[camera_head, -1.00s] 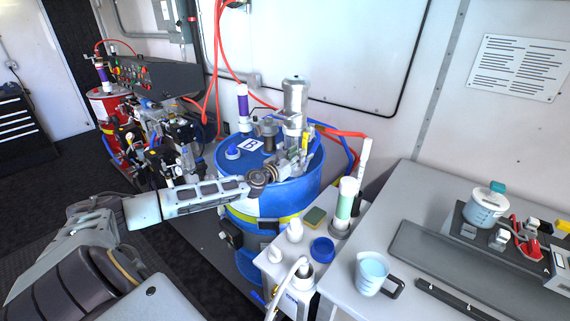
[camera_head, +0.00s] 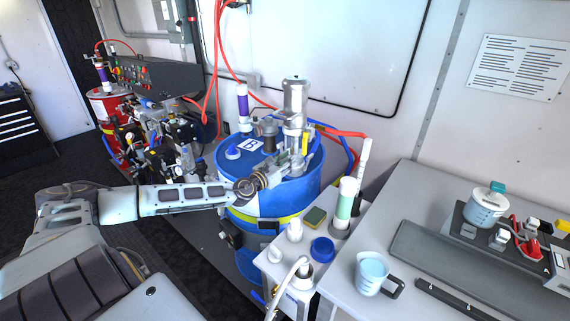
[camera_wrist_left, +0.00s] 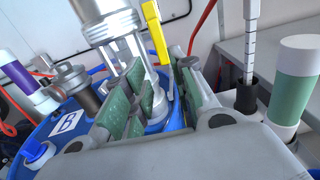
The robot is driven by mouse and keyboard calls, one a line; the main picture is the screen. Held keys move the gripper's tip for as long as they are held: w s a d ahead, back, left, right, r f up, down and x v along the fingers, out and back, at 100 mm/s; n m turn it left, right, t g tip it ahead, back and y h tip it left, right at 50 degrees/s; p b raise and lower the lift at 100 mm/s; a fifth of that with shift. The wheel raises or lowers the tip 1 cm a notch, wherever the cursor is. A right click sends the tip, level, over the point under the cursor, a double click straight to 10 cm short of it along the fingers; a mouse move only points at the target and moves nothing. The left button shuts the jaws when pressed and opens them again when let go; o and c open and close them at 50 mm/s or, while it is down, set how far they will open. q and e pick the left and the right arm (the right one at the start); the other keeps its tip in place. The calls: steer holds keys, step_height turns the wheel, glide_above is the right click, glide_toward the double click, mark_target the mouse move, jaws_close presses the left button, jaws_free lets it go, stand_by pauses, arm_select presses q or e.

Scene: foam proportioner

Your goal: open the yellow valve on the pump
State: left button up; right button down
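The pump (camera_head: 294,100) is a silver cylinder standing on top of the blue drum (camera_head: 290,190). Its yellow valve handle (camera_head: 305,143) is upright on the pump's right side and also shows in the left wrist view (camera_wrist_left: 156,38). My left gripper (camera_head: 284,160) is just left of and below the handle, over the drum lid. In the left wrist view my left gripper (camera_wrist_left: 166,88) has its green-padded fingers apart with nothing held. The handle appears beyond the fingertips, between their directions; contact is not visible. The valve body is partly hidden by the fingers. My right gripper is not in view.
A purple-labelled tube (camera_head: 242,105) and a blue cap (camera_head: 233,153) are on the lid's left. Red hoses (camera_head: 343,133) run behind the pump. A green-labelled tube (camera_head: 346,200) and a measuring cup (camera_head: 371,272) stand right of the drum.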

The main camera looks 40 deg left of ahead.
arm_select(q)
steer(key=shift+s, duration=0.8)
steer(key=shift+d, duration=0.1)
steer(key=shift+s, duration=0.1)
stand_by(0.3)
